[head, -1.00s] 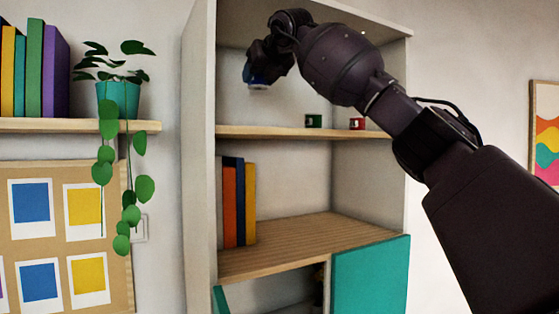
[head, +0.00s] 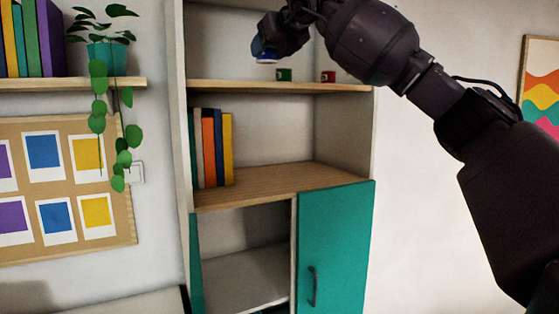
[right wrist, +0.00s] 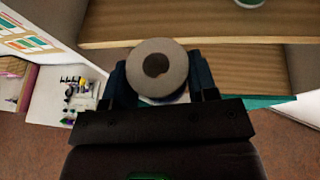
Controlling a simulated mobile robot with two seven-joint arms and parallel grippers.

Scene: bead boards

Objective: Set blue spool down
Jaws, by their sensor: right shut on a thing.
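The blue spool (head: 264,51) is in my right gripper (head: 268,46), high at the front of the open cabinet, above its upper shelf (head: 240,86). In the right wrist view the spool's grey round end with a dark hole (right wrist: 142,64) shows between the two dark fingers (right wrist: 158,82). The fingers are shut on it. In the head view a gap shows between the spool and the shelf board. A green spool (head: 284,75) and a red spool (head: 328,77) stand on that shelf, to the right of the gripper. My left gripper is out of view.
Several books (head: 212,148) stand at the left of the middle shelf (head: 290,184). A teal door (head: 335,245) closes the lower right. A potted plant (head: 107,56) sits on a wall shelf at left. The upper shelf looks bare left of the green spool.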

